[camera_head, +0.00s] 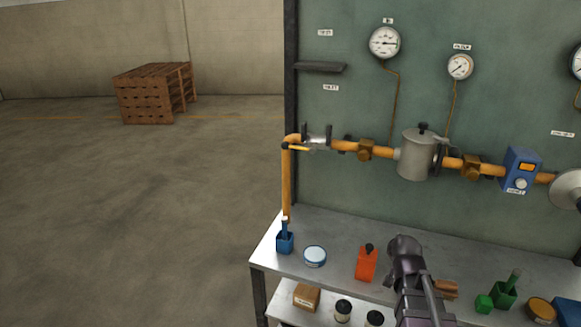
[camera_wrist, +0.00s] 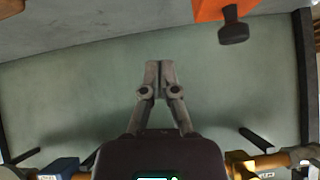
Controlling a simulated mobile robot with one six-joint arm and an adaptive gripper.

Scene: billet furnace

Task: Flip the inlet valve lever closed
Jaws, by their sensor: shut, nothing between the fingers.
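The inlet valve (camera_head: 318,136) is a grey body between dark flanges at the left end of the yellow pipe, below two small labels on the panel. A yellow lever (camera_head: 298,148) shows beside it, lying roughly level along the pipe near the elbow. Its exact setting is too small to tell. My gripper (camera_wrist: 158,66) is shut and empty in the wrist view, with the green panel behind it. In the head view my arm rises over the bench, right of and below the valve, well apart from the lever. The fingers are not clear there.
The pipe carries a grey canister (camera_head: 417,154) and a blue meter (camera_head: 520,170). Floor at left is clear up to a pallet stack (camera_head: 147,95).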

